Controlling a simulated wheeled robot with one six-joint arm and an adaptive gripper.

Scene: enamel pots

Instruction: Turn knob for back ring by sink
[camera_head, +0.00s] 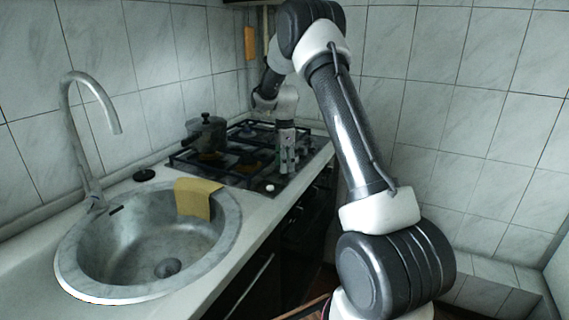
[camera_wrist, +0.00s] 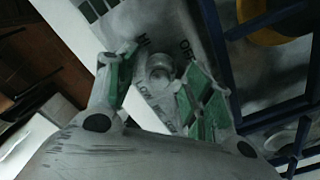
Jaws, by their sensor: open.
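The hob (camera_head: 236,176) stands beyond the sink. A small pale knob (camera_head: 270,187) sits on its front edge near the sink. My gripper (camera_head: 288,168) points down over the knob strip, just beyond that knob. In the wrist view my gripper (camera_wrist: 158,64) is open, with green-padded fingers on both sides of a round pale knob (camera_wrist: 160,66). Printed LOW and HI markings surround this knob. I see no clear contact with it. I cannot tell whether both views show the same knob. Other knobs are hidden behind my gripper in the head view.
A dark lidded pot (camera_head: 207,137) stands on the hob's back side. Blue-black pan supports (camera_wrist: 275,110) run close to my right finger. The round sink (camera_head: 150,240) has a yellow cloth (camera_head: 194,197) over its rim. Tiled walls close the back.

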